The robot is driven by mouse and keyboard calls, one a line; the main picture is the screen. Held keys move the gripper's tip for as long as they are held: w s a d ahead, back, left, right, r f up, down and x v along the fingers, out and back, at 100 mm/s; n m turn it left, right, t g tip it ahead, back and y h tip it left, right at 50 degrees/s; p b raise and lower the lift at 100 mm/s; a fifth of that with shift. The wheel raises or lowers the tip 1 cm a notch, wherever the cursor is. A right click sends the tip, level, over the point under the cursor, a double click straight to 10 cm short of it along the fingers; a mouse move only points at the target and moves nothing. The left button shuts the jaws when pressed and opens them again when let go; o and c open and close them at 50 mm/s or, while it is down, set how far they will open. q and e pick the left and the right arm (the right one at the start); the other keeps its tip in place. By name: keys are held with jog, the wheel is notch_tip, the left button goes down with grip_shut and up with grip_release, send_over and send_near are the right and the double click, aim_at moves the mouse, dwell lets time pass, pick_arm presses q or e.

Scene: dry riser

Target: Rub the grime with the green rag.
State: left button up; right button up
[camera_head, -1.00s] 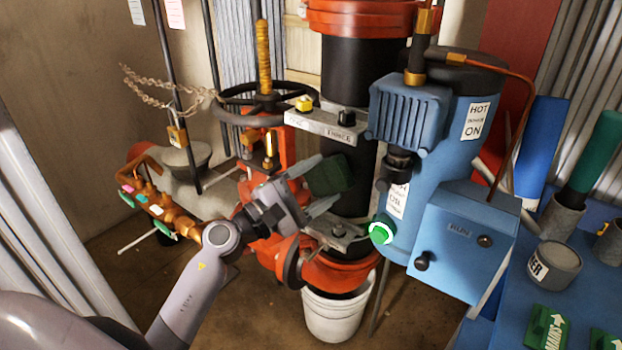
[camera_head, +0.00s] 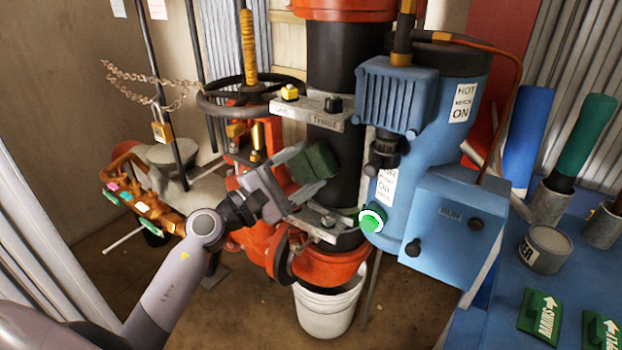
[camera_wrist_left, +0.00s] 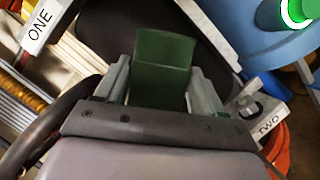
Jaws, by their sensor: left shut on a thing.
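The green rag (camera_head: 321,160) is a dark green folded block between the fingers of my left gripper (camera_head: 308,172). In the wrist view the rag (camera_wrist_left: 163,62) stands up between both fingertips, and the left gripper (camera_wrist_left: 163,85) is shut on it. The rag is in front of the black pipe (camera_head: 337,60), between an upper and a lower metal bracket. I cannot tell whether it touches the pipe. I cannot make out any grime on the pipe; the rag and gripper cover part of it. My right gripper is not in view.
The upper bracket (camera_head: 310,114) and lower bracket (camera_head: 325,226) stick out close to the gripper. A black handwheel (camera_head: 215,103) is at the left. A blue heater tank (camera_head: 440,130) with a lit green button (camera_head: 372,218) is close on the right. A white bucket (camera_head: 325,312) stands below.

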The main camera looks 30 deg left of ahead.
aim_at(323, 173)
pick_arm(q)
jog(key=shift+a, duration=0.3)
jog(key=shift+s+d+r+p, duration=0.15)
jog(key=shift+d+p, duration=0.2)
jog(key=shift+d, duration=0.6)
jog(key=shift+s+d+p, duration=0.15)
jog(key=shift+d+p, duration=0.15)
jog(key=shift+d, duration=0.75)
jog(key=shift+f, duration=0.2)
jog(key=shift+a+f+b, duration=0.1)
jog(key=shift+a+b, duration=0.5)
jog(key=shift+w+a+b, duration=0.2)
jog(key=shift+a+b, duration=0.25)
jog(key=shift+a, duration=0.35)
jog(key=shift+a+b, duration=0.3)
jog(key=shift+a, duration=0.25)
